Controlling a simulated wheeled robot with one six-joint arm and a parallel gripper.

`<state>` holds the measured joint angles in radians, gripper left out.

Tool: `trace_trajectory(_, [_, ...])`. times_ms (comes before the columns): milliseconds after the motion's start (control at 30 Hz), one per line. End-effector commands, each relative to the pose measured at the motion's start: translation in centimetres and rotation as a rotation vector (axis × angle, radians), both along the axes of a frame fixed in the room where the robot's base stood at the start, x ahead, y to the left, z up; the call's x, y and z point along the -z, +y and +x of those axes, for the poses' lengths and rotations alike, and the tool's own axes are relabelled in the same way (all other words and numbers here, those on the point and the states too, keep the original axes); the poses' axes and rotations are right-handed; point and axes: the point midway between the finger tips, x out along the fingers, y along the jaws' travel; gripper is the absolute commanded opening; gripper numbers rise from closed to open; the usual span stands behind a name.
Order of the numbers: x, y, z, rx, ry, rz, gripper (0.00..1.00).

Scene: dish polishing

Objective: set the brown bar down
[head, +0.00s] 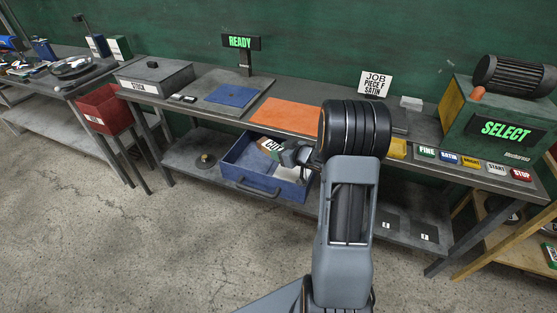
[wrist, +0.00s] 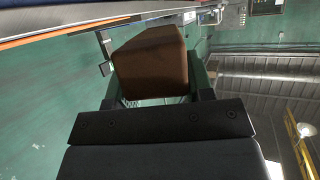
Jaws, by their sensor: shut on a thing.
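The brown bar (wrist: 150,62) sits between the two fingers of my gripper (wrist: 153,85) in the wrist view. In the head view my gripper (head: 290,155) is shut on one end of the bar (head: 268,147), which carries a label reading CUT. The bar appears over the open blue drawer (head: 246,186) under the bench; I cannot tell whether it touches the drawer. My arm hides part of the bench and the drawer's right side.
Above the drawer, the bench holds an orange mat (head: 287,115) and a blue mat (head: 231,95). A grey STOCK box (head: 155,77) stands to the left and the green SELECT machine (head: 500,125) to the right. The floor in front is clear.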

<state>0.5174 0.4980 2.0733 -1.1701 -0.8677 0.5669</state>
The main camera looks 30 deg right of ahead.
Motion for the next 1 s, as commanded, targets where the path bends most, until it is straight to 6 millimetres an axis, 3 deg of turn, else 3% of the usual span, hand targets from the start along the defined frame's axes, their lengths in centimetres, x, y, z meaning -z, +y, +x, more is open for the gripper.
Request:
trace_trajectory(400, [3.7, 0.5, 0.9, -0.002, -0.001, 0.001, 0.13])
trace_trajectory(1000, [4.9, 0.5, 0.9, -0.001, -0.002, 0.0, 0.13])
